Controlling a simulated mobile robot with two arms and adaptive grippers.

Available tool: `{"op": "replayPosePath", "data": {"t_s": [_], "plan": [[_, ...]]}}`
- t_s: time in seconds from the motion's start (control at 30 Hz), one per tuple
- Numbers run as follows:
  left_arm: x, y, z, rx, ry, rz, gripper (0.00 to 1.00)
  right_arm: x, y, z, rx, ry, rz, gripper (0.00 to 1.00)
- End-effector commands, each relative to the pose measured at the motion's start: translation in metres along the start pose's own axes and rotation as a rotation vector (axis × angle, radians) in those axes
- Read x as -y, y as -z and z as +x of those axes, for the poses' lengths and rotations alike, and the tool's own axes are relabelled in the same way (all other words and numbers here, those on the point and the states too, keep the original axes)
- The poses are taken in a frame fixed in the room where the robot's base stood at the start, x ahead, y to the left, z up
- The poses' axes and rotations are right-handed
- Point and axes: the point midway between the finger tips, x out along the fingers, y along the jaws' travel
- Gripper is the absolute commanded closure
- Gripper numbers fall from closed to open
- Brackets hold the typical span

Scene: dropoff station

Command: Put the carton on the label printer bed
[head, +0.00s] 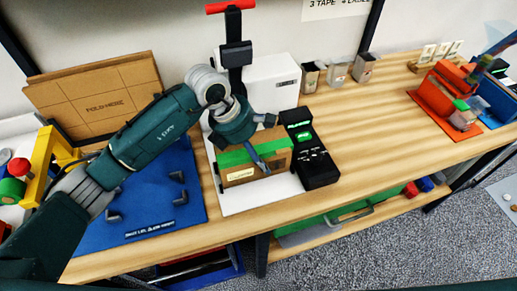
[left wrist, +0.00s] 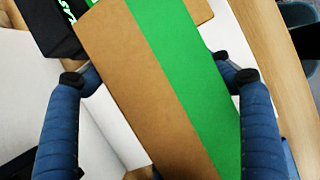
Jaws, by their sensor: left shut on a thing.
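The carton (head: 240,176) is a brown box with a green tape strip along its top and a pale label on its front side. My left gripper (head: 263,146) is over it from above, with one finger on each side. In the left wrist view the carton (left wrist: 135,75) fills the space between the two fingers of my left gripper (left wrist: 157,78), which is shut on it. The white label printer bed (head: 232,202) lies under and around the carton. I cannot tell whether the carton touches the bed or is just above it. My right gripper is not in view.
A black device (head: 318,168) with a green display stands right beside the carton. A white box (head: 277,82) stands behind. A blue mat (head: 165,215) lies left, with a cardboard sheet (head: 95,95) behind it. Red and blue bins (head: 433,98) stand far right.

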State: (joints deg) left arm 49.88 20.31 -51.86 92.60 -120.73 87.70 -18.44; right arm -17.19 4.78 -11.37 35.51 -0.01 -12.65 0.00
Motion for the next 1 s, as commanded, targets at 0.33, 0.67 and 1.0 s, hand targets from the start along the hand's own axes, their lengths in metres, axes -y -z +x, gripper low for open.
{"op": "replayPosePath", "data": {"t_s": [0.33,0.67,1.0], "plan": [[0.000,0.001,0.002,0.000,0.000,0.000,0.01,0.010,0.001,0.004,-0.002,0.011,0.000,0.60],[0.000,-0.001,-0.001,0.000,0.001,0.000,0.01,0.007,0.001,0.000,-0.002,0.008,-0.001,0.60],[-0.002,0.000,-0.057,0.002,-0.005,0.002,0.01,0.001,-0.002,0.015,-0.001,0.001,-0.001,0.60]]}}
